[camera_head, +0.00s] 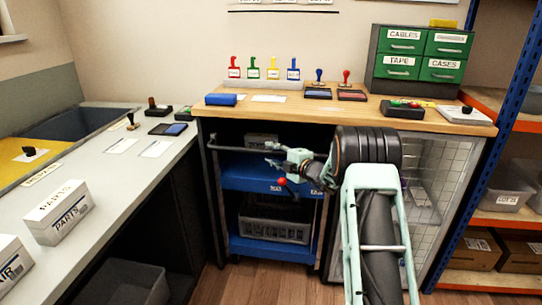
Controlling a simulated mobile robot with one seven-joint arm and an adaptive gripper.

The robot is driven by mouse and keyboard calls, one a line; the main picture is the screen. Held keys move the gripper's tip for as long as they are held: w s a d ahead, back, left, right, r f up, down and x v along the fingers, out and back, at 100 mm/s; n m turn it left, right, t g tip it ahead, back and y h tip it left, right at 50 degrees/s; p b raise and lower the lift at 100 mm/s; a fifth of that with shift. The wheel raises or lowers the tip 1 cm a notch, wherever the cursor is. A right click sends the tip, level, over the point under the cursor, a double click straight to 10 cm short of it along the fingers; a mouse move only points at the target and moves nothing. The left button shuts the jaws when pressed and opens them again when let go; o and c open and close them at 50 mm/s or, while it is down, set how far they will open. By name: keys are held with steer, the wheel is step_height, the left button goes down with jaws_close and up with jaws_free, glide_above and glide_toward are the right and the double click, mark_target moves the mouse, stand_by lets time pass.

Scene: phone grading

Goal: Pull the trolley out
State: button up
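The blue trolley (243,180) stands under the wooden workbench, its front at the bench opening. Its dark handle bar (240,151) runs across the front, above the upper blue shelf. My gripper (270,154) is at the right half of this bar, with one finger seen above it and one below. The fingers are small here, and I cannot tell whether they are closed on the bar. A grey crate (275,229) sits on the trolley's lower shelf. My arm hides part of the space right of the trolley.
A wire-mesh cage (437,190) stands right of the trolley, partly behind my arm. A grey counter (110,170) with white boxes runs along the left. A grey bin (123,283) is under it. Wooden floor (262,277) shows clear in front of the trolley.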

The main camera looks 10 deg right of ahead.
steer(key=shift+w+a, duration=0.25)
steer(key=shift+w, duration=0.15)
jaws_close()
